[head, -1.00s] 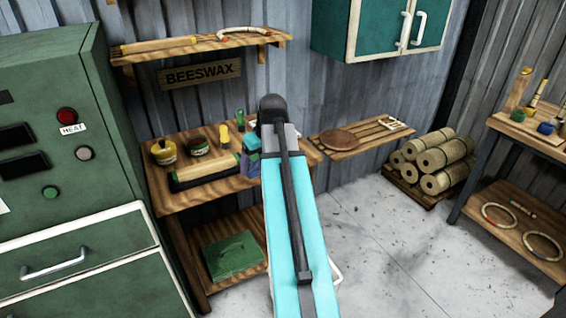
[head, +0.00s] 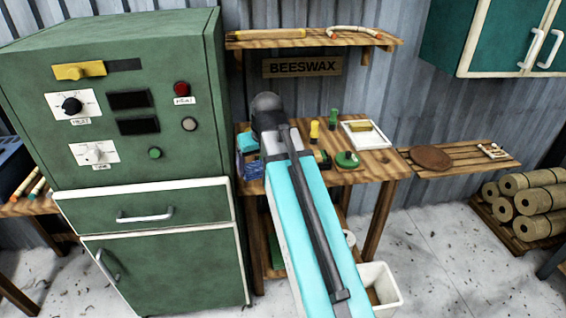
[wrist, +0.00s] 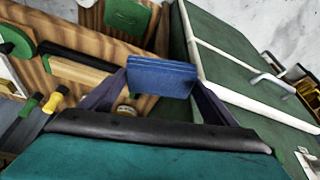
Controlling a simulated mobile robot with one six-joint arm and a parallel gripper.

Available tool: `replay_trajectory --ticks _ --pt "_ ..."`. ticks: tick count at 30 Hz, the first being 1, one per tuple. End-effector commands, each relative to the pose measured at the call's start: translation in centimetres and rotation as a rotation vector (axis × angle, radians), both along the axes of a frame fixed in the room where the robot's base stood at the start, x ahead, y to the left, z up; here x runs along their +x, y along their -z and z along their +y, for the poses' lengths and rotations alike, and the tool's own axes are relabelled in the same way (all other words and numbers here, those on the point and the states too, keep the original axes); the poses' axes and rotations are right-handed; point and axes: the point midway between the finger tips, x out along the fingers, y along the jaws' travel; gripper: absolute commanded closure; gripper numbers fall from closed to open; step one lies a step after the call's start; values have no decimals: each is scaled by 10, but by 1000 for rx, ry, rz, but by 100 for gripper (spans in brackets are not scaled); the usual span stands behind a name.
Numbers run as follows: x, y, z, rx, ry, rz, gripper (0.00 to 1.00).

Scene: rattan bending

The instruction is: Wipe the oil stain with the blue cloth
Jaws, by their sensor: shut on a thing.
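My gripper (wrist: 161,88) is shut on the blue cloth (wrist: 160,74) in the wrist view. The cloth shows as a folded blue pad between the two dark fingertips, held above the wooden workbench. I cannot make out an oil stain in either view.
The green control cabinet (head: 160,255) stands close at the left. A white bin (head: 388,300) stands on the floor. A slatted shelf (head: 470,158) is to the right.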

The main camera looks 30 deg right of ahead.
Motion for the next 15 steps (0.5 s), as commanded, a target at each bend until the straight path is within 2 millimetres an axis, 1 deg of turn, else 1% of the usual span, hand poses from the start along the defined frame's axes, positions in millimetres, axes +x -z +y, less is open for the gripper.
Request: replay_trajectory --ticks 1,6,10,12,15 --pt "1 -2 17 0 -12 -3 37" --pt "2 -7 62 1 -33 -10 37" --pt "1 -11 89 3 -43 -15 37" --pt "1 -12 99 3 -47 -17 37" --pt "0 -13 108 3 -50 -19 37"
